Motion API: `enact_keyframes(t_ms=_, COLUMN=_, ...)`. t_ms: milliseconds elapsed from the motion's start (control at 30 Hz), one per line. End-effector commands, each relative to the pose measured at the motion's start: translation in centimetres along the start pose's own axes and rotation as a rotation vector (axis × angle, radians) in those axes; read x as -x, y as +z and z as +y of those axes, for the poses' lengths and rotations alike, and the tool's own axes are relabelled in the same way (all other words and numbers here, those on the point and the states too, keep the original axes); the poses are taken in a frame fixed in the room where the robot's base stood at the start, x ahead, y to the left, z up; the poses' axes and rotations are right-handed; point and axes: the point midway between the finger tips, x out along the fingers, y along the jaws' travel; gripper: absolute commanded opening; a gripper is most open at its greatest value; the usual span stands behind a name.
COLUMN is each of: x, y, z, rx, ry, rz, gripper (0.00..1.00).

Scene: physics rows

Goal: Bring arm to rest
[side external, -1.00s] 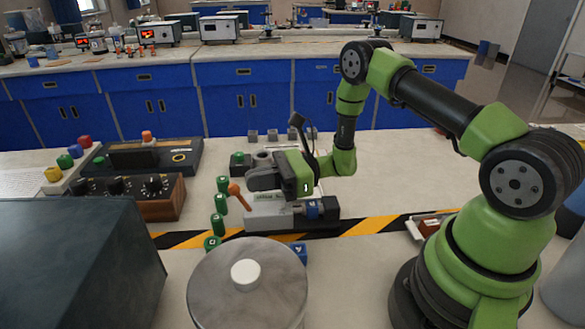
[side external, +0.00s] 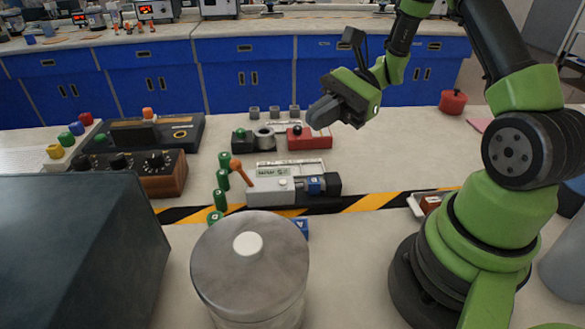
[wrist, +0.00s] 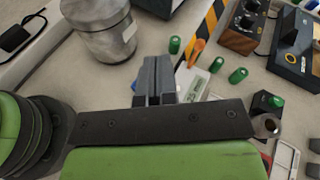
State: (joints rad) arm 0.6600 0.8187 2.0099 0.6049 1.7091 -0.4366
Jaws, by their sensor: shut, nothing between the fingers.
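My gripper (side external: 323,114) is raised above the bench in the side view, right of the middle, with its fingers pointing left and down. It is shut and holds nothing. In the wrist view its two grey fingers (wrist: 154,82) lie side by side. My gripper is apart from all of these.
A lidded metal pot (side external: 250,265) stands in front. Several green cylinders (side external: 221,200) stand left of the device. A dark box (side external: 75,250) fills the front left.

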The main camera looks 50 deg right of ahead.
Motion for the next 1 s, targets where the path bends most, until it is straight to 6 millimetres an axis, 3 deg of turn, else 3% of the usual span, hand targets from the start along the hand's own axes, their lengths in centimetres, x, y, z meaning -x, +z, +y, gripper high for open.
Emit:
enact_keyframes(t_ms=100, x=-0.9, y=3.7, z=1.6, rx=0.184, ry=0.173, rz=0.144, gripper=0.00)
enact_keyframes(t_ms=400, x=-1.0, y=9.8, z=6.4, rx=0.671, ry=0.465, rz=0.526, gripper=0.00)
enact_keyframes(t_ms=800, x=1.6, y=14.6, z=10.4, rx=1.349, ry=0.488, rz=0.967, gripper=0.00)
enact_keyframes(t_ms=1000, x=2.2, y=15.6, z=10.9, rx=1.494, ry=0.440, rz=1.049, gripper=0.00)
